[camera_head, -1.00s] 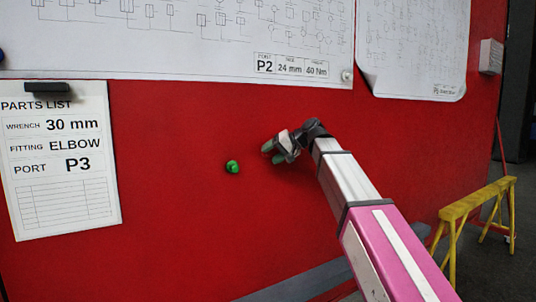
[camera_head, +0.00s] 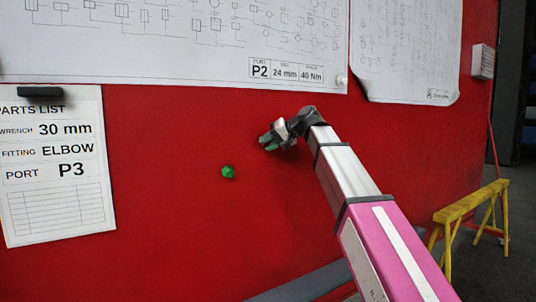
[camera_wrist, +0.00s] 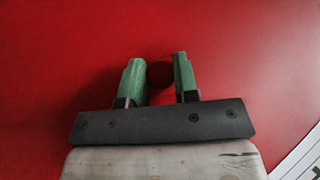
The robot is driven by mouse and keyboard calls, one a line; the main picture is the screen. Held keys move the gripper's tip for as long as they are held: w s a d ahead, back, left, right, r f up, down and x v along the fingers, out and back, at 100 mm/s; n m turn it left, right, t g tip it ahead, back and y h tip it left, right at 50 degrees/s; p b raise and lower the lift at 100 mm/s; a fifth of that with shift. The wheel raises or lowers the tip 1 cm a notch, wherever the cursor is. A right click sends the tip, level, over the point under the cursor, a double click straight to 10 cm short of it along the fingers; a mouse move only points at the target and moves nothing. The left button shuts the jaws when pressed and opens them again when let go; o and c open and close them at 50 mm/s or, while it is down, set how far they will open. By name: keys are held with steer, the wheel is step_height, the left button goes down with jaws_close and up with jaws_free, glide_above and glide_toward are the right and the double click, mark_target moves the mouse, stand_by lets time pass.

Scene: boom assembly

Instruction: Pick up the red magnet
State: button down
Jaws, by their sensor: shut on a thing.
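The red magnet (camera_wrist: 160,74) is a dark red round knob between the two green fingers of my gripper (camera_wrist: 158,66) in the wrist view. The fingers are shut on it, one on each side. In the head view my gripper (camera_head: 267,143) is in front of the red board (camera_head: 180,235). The magnet cannot be made out there, hidden by the fingers or lost against the red. From these views I cannot tell whether the magnet touches the board.
A green knob (camera_head: 228,172) is on the board, left of and below my gripper. A parts list sheet (camera_head: 60,215) hangs at left under a black clip (camera_head: 40,92). Drawings (camera_head: 200,65) hang above. A yellow trestle (camera_head: 465,209) stands at right.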

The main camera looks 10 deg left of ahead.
steer(key=s+d+r, duration=0.1)
steer(key=s+d, duration=1.3)
steer(key=shift+r, duration=0.15)
